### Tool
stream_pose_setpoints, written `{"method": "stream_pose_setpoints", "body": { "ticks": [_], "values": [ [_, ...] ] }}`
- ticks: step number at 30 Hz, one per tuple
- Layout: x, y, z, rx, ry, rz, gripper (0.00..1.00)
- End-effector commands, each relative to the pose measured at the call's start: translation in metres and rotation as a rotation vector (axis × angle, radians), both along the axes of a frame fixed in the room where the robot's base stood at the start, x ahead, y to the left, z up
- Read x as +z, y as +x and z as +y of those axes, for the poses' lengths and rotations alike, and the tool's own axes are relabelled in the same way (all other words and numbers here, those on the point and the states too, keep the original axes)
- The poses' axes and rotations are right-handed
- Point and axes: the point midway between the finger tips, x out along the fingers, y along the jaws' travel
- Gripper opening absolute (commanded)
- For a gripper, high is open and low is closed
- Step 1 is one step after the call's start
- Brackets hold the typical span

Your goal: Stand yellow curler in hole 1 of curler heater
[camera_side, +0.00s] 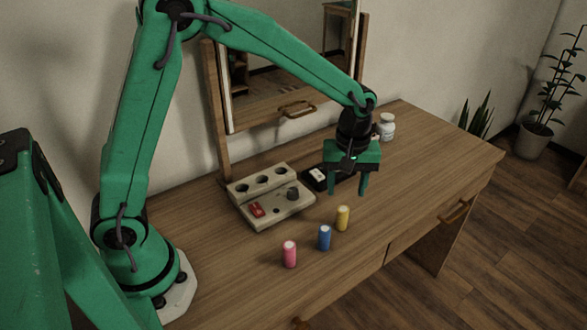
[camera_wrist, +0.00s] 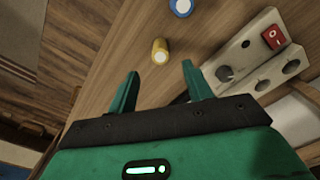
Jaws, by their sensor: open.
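The yellow curler (camera_side: 342,218) stands upright on the table, at the right end of a row with the blue and pink curlers. It also shows in the wrist view (camera_wrist: 160,51), beyond and roughly between my fingertips. The cream curler heater (camera_side: 262,213) lies left of my gripper, with a row of dark holes along its raised back, a red switch and a dark knob. In the wrist view the heater (camera_wrist: 244,46) is at the right. My gripper (camera_side: 347,192) is open and empty, above the table behind the yellow curler; its two fingers (camera_wrist: 158,84) touch nothing.
The blue curler (camera_side: 324,237) and pink curler (camera_side: 289,254) stand left of the yellow one. A black tray (camera_side: 315,182) with a white item lies behind, partly hidden by my gripper. A white jar (camera_side: 387,127) and mirror stand at the back. The table's right part is clear.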

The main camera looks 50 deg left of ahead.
Motion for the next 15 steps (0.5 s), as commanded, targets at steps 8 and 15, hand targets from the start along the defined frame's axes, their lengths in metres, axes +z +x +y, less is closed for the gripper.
{"method": "stream_pose_setpoints", "body": {
  "ticks": [8,15],
  "values": [
    [-0.012,0.0,0.0,-0.001,0.001,0.001,0.5],
    [-0.026,0.0,0.0,-0.002,-0.001,-0.001,0.5]
  ]
}}
